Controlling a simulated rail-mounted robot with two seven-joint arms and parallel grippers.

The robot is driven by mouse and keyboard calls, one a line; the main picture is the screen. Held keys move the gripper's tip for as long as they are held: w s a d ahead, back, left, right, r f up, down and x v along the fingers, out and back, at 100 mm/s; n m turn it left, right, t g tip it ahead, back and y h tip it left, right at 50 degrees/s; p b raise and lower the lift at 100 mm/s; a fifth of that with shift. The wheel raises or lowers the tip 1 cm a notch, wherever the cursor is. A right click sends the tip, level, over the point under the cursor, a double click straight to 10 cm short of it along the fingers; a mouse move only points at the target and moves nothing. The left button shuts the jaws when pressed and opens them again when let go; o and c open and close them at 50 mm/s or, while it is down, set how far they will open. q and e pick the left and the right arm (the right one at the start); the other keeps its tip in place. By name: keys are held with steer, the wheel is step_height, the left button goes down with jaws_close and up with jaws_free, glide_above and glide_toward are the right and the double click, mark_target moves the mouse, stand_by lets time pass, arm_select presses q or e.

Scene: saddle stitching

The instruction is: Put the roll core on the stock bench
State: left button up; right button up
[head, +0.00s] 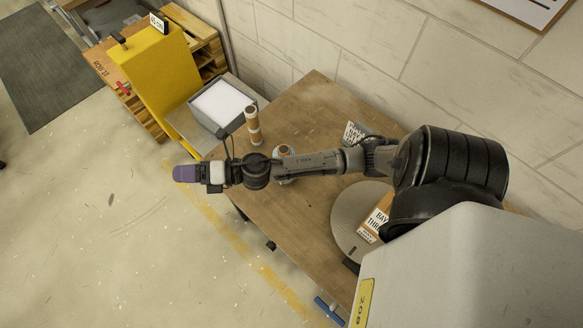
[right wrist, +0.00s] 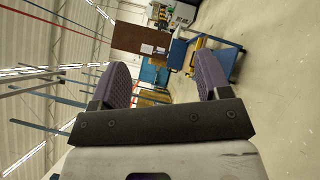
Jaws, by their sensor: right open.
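A tan and white upright tube (head: 252,125), which looks like the roll core, stands near the far left part of a brown wooden bench (head: 300,105). I cannot tell from the pictures whether this is the stock bench. My right arm reaches left across the bench. My right gripper (head: 184,173), with purple finger pads, is beyond the bench's left edge, over the floor, to the lower left of the tube and apart from it. In the right wrist view, the gripper (right wrist: 165,82) is open with nothing between its fingers. My left gripper is not in view.
A small round item (head: 284,150) is partly hidden behind my right arm. A grey round plate (head: 347,222) and a lettered box (head: 376,218) are at the bench's near right. A grey bin (head: 222,104) and yellow cabinet (head: 158,75) stand left. The floor at lower left is clear.

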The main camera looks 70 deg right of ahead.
steer(key=s+d+f+m+g+h, duration=0.3)
steer(key=s+f+m+g+h, duration=0.5)
steer(key=m, duration=1.1)
steer(key=s+a+f+m+g, duration=0.2)
steer(key=s+m+g, duration=0.1)
steer(key=s, duration=0.6)
steer(key=s+a+f+m+g, duration=0.1)
steer(key=s+f+m+g, duration=0.2)
steer(key=s, duration=0.6)
steer(key=shift+s+a+f, duration=0.2)
steer(key=shift+s+a, duration=0.1)
steer(key=shift+a, duration=0.1)
